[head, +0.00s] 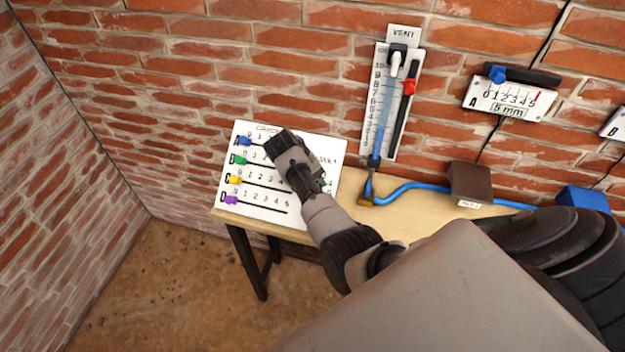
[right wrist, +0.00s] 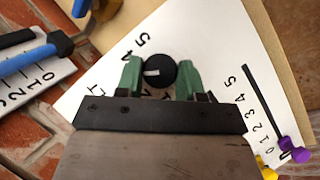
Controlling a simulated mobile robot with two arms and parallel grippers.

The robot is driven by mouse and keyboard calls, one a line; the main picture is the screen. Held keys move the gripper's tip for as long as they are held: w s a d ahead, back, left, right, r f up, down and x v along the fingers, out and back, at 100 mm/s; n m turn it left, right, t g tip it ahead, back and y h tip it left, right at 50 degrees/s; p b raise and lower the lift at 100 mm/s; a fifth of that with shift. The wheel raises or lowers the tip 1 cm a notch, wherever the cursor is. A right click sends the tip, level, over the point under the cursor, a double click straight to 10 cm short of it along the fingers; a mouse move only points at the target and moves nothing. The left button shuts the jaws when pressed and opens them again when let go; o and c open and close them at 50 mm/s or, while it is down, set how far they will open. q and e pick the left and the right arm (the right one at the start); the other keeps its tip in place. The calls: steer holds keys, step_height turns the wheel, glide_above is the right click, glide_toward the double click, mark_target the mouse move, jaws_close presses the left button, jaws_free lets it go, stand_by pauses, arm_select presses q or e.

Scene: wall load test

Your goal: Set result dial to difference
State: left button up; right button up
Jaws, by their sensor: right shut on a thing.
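The white card (head: 262,208) stands on the wooden table, with sliders blue A, green B, yellow C and purple D. All four knobs sit at the left ends of their slots. The result dial (right wrist: 160,72) is a round black knob with a white pointer mark, which points left in the right wrist view. My right gripper (right wrist: 160,76) is shut on the dial, one green finger at each side. In the head view the hand (head: 318,183) covers the dial. The 4 and 5 show beside the knob; other scale numbers are hidden. My left gripper is not in view.
A tube gauge (head: 376,112) with a red slider (head: 409,87) hangs behind the table (head: 350,200). A blue hose (head: 420,187) and a brown block (head: 470,182) lie on the table.

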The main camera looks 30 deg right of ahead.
steer(key=shift+r+m+y+p, duration=0.1)
steer(key=shift+m+y+p, duration=0.55)
steer(key=shift+m, duration=0.45)
steer(key=shift+s+d+m+t+y+p, duration=0.1)
steer(key=shift+m+t+y+p, duration=0.35)
steer(key=shift+m+y, duration=0.45)
steer(key=shift+m, duration=0.3)
steer(key=o, duration=0.9)
steer(key=shift+w+a+r+b, duration=0.2)
steer(key=shift+a+r+b, duration=0.15)
steer(key=shift+r, duration=1.4)
steer(key=shift+w+a+r+b, duration=0.2)
steer(key=shift+r+b, duration=0.3)
steer(key=shift+r, duration=1.2)
steer(key=shift+w+a+r+b, duration=0.15)
steer(key=shift+a+r+b, duration=0.25)
steer(key=shift+r, duration=1.35)
